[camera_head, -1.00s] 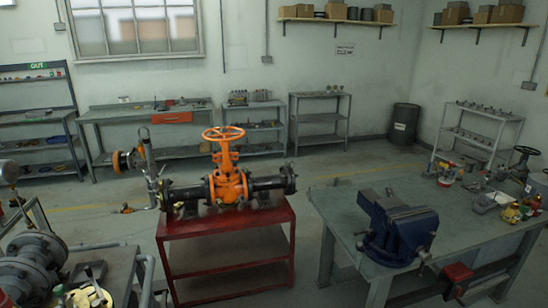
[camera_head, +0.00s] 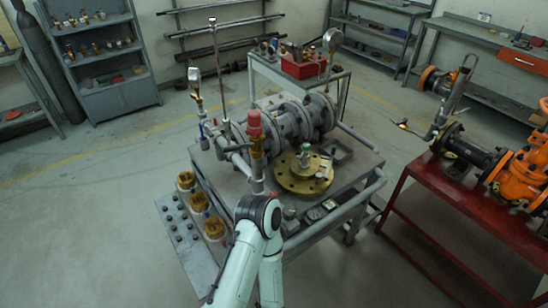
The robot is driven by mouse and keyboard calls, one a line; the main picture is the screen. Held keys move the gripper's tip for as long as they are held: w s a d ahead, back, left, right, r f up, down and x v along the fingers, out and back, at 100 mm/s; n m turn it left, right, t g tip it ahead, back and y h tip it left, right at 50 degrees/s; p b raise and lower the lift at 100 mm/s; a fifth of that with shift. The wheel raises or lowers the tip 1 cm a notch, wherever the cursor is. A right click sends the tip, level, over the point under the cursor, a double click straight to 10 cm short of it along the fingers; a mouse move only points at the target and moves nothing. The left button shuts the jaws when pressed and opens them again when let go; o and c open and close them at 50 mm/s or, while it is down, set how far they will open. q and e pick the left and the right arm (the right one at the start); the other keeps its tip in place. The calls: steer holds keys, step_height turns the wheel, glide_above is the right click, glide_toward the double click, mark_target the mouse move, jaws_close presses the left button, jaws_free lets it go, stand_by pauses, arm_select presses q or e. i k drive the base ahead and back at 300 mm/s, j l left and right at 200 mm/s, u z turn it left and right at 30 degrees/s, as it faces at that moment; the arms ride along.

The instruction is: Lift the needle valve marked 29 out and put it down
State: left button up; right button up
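I cannot make out a needle valve marked 29; no number is legible at this size. Small brass and metal fittings stand on the shelves of a grey cabinet (camera_head: 110,60) at the upper left, too small to identify. A grey cart (camera_head: 345,165) in the middle carries large grey flanged valve bodies (camera_head: 290,118), a brass flange (camera_head: 304,175) with a small fitting on top, and pipework with a red-capped fitting (camera_head: 254,125). A pale green arm of mine is bent at the bottom centre, in front of the cart. Neither gripper shows.
A low plate (camera_head: 180,235) with brass rings and dark studs adjoins the cart's left side. A red table (camera_head: 425,180) with an orange valve (camera_head: 520,165) stands right. A red toolbox (camera_head: 304,66) is behind the cart. The floor at left is clear.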

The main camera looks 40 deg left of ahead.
mark_target(305, 163)
steer(key=i+l+u, duration=0.15)
steer(key=u, duration=0.3)
steer(key=i+l+u, duration=0.2)
steer(key=u, duration=0.2)
steer(key=i+l+u, duration=0.15)
steer(key=l+u, duration=0.15)
steer(key=u, duration=0.15)
steer(key=i+l+u, duration=0.1)
steer(key=l+u, duration=0.2)
steer(key=l, duration=0.2)
steer(key=i+l+u, duration=0.1)
steer(key=l+u, duration=0.2)
steer(key=l, duration=0.2)
